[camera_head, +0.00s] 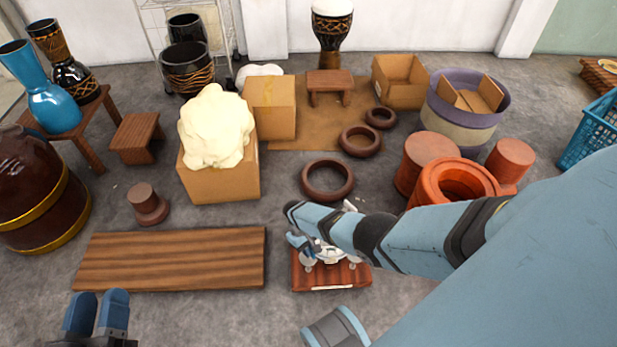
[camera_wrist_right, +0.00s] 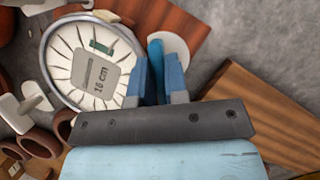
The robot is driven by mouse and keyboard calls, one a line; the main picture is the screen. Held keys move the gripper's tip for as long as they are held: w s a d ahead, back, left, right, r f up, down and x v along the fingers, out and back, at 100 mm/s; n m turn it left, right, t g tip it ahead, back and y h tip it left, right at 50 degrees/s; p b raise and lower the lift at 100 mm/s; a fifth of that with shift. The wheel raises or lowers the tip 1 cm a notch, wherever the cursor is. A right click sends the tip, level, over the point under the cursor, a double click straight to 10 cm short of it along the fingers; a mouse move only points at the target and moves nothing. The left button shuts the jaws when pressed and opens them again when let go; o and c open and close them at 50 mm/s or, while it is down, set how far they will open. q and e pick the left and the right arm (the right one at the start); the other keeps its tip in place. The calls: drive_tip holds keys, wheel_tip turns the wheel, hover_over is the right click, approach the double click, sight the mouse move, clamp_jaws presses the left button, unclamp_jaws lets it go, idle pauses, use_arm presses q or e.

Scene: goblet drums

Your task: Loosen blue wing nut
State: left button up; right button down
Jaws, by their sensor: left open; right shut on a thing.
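A pale round clamp device (camera_head: 330,256) with white knobs sits on a small reddish wooden board (camera_head: 345,276) below my right forearm. In the right wrist view its round face (camera_wrist_right: 88,68) carries a "16 cm" label. My right gripper (camera_head: 297,240) is at the device's left edge, and it also shows in the right wrist view (camera_wrist_right: 163,65). It is shut at the rim, beside a white disc (camera_wrist_right: 172,42); the blue wing nut seems to be between its blue fingers, mostly hidden by them. My left gripper (camera_head: 97,312) is open and empty in front of the long plank.
A long brown plank (camera_head: 170,258) lies left of the board. A dark ring (camera_head: 328,180) lies just behind my right arm, with orange pots (camera_head: 455,183) to the right. A cardboard box (camera_head: 220,187) with a cream lump stands behind the plank.

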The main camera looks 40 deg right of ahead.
drive_tip(key=c, duration=1.1)
unclamp_jaws()
drive_tip(key=shift+c, duration=0.2)
